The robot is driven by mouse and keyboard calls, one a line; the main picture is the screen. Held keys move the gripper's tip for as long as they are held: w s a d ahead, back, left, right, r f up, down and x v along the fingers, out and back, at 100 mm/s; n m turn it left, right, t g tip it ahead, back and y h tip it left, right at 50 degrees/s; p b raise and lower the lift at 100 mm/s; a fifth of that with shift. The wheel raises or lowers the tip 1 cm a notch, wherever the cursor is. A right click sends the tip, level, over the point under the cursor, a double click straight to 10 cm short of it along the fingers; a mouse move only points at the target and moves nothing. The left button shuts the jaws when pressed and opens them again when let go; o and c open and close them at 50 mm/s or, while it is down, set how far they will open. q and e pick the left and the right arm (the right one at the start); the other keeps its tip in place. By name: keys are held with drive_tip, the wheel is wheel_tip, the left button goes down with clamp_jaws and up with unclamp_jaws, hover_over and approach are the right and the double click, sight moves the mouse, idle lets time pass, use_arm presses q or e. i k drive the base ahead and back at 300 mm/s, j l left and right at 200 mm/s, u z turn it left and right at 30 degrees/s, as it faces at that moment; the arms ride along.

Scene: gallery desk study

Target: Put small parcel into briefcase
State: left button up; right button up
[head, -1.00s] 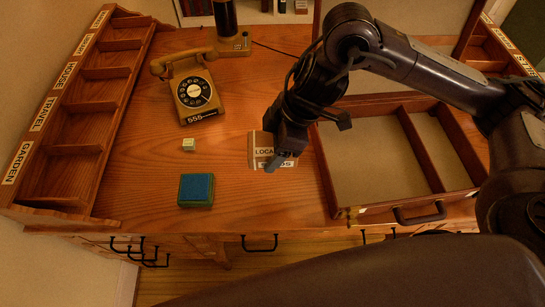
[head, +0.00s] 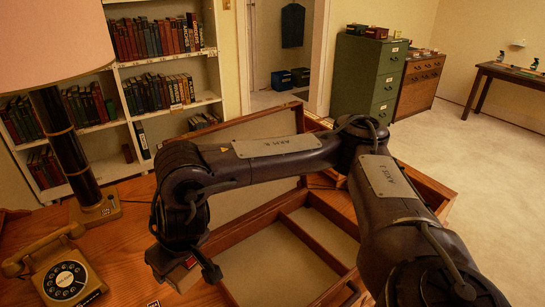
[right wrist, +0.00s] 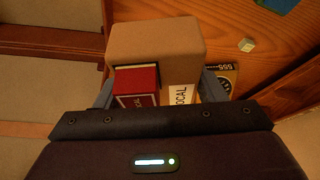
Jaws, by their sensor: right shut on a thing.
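The small parcel looks to be the tan box (right wrist: 155,42) in the right wrist view. It sits between the fingers of my right gripper (right wrist: 158,92), which is shut on it. A red piece with white lettering (right wrist: 136,84) shows close against its near side; I cannot tell whether it belongs to the parcel. The open briefcase (head: 226,287) has wooden walls, a divider and a pale lining. In the head view my right gripper (head: 186,272) is by the briefcase's left edge, and my arm hides part of the case. The parcel is mostly hidden there. My left gripper is out of view.
A tan telephone (head: 66,277) and a lamp (head: 72,150) stand on the desk to the left. A small pale cube (right wrist: 246,45) and a blue-topped pad (right wrist: 277,5) lie on the desk. A bookshelf (head: 160,64) and green cabinet (head: 368,75) stand behind.

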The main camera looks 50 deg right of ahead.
sight(295, 282)
drive_tip(key=z, duration=0.4)
drive_tip(key=i+j+z, duration=0.1)
drive_tip(key=z, duration=0.3)
drive_tip(key=j+z, duration=0.1)
drive_tip(key=z, duration=0.3)
drive_tip(key=i+j, duration=0.05)
